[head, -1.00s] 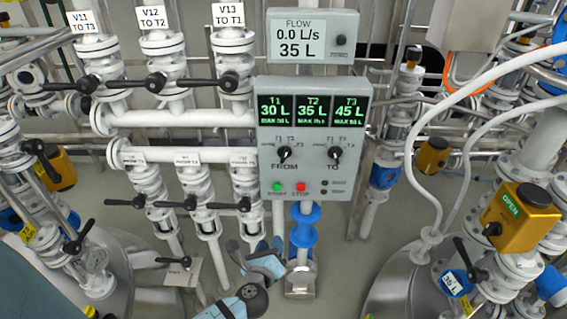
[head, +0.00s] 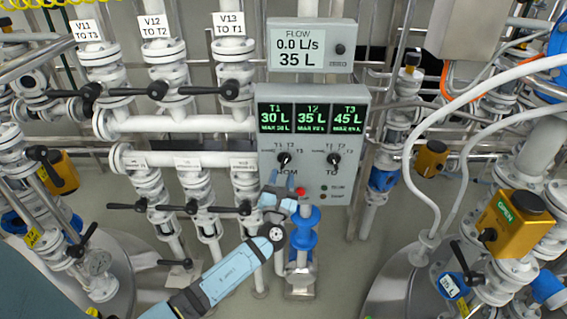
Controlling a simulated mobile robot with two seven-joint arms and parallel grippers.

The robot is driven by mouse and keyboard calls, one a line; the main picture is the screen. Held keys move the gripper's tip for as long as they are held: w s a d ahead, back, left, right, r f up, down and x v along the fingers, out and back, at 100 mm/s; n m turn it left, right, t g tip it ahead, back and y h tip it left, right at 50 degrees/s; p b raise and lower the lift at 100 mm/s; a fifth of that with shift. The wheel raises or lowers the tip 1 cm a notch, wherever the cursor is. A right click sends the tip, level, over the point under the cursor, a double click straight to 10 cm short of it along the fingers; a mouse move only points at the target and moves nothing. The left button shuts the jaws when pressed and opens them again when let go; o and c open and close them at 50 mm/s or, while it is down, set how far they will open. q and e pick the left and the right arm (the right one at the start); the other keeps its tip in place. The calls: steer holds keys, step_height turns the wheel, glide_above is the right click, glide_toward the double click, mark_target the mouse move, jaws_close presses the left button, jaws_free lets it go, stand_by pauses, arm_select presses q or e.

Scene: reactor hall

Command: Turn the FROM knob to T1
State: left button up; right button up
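The FROM knob (head: 284,158) is a small black knob on the left of the grey control panel (head: 350,110), with T1, T2 and T3 marks around it. Its exact pointer direction is too small to tell. The similar TO knob (head: 333,158) sits to its right. My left gripper (head: 282,177) is in front of the panel, just below the FROM knob, with its two light-blue fingers apart and nothing between them. It covers part of the FROM label and the green button; the red button (head: 300,191) shows beside it. My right gripper is not in view.
Panel screens (head: 312,116) read T1 30 L, T2 35 L and T3 45 L. The flow display (head: 299,47) above reads 0.0 L/s and 35 L. White valve pipes with black levers (head: 158,90) stand to the left. A white hose (head: 410,165) hangs to the right.

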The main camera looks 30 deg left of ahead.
mark_target(284, 165)
arm_select(q)
steer(key=shift+p+x, duration=0.3)
steer(key=shift+x, duration=1.6)
jaws_close()
steer(key=shift+f+n+b, duration=0.1)
steer(key=shift+n+b, duration=0.2)
steer(key=shift+b, duration=0.2)
steer(key=shift+d+n+g+y+b, duration=0.1)
steer(key=shift+n+g+y+b, duration=0.65)
steer(key=shift+n+b, duration=1)
steer(key=shift+n+g+y+b, duration=0.4)
steer(key=shift+n+y+b, duration=0.7)
steer(key=shift+n+b, duration=0.7)
steer(key=shift+d+n+g+y+b, duration=0.1)
steer(key=shift+n+g+y+b, duration=0.65)
steer(key=shift+n+b, duration=1)
steer(key=shift+n+p, duration=0.3)
steer(key=shift+p, duration=0.05)
steer(key=shift+a, duration=0.1)
